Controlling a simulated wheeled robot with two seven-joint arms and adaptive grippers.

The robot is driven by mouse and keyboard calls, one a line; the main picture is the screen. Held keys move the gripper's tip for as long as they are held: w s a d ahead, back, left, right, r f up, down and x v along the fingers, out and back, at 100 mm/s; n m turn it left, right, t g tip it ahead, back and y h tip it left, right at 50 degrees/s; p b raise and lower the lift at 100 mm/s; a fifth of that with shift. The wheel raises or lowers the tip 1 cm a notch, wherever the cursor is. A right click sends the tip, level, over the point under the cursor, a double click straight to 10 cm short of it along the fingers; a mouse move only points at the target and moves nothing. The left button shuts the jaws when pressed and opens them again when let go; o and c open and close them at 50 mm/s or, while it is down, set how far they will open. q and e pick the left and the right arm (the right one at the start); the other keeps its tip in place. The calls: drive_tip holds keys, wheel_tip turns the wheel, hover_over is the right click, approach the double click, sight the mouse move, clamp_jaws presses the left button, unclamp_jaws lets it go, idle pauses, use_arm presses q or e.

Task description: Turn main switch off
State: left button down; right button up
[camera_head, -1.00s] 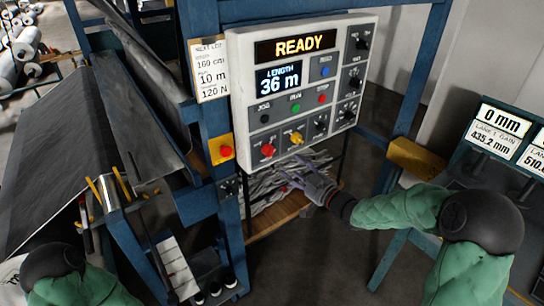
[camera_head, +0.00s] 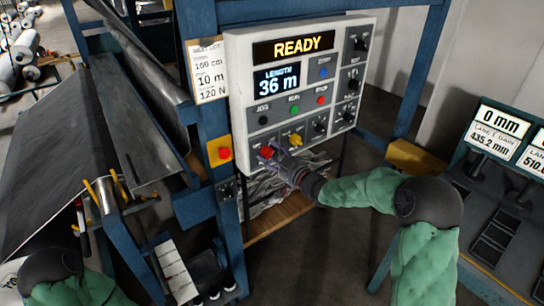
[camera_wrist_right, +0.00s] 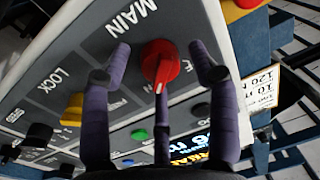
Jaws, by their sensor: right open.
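The main switch (camera_head: 266,152) is a red rotary knob at the lower left of the grey control panel (camera_head: 236,60). In the right wrist view the red knob (camera_wrist_right: 160,66) sits beside the word MAIN, with a white pointer line on it. My right gripper (camera_head: 277,154) is at the knob, just below and right of it in the head view. In the wrist view its purple fingers are open, spread on both sides of the knob, with a third finger below; whether they touch it I cannot tell. My left gripper is out of view.
A yellow LOCK knob (camera_head: 296,139) is right beside the main switch. A red emergency button on a yellow box (camera_head: 220,151) is left of the panel. The display (camera_head: 295,46) reads READY. A blue frame post (camera_head: 222,200) stands close by on the left.

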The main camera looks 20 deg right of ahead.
drive_tip(key=c, duration=1.1)
drive_tip(key=shift+c, duration=0.2)
drive_tip(key=shift+s+a+n+h+b, duration=0.1)
drive_tip(key=shift+n+h+b, duration=0.35)
drive_tip(key=shift+n+b, duration=3.85)
drive_tip(key=shift+a+n+h+b, duration=0.1)
drive_tip(key=shift+n+h+b, duration=0.35)
drive_tip(key=shift+n+b, duration=3.8)
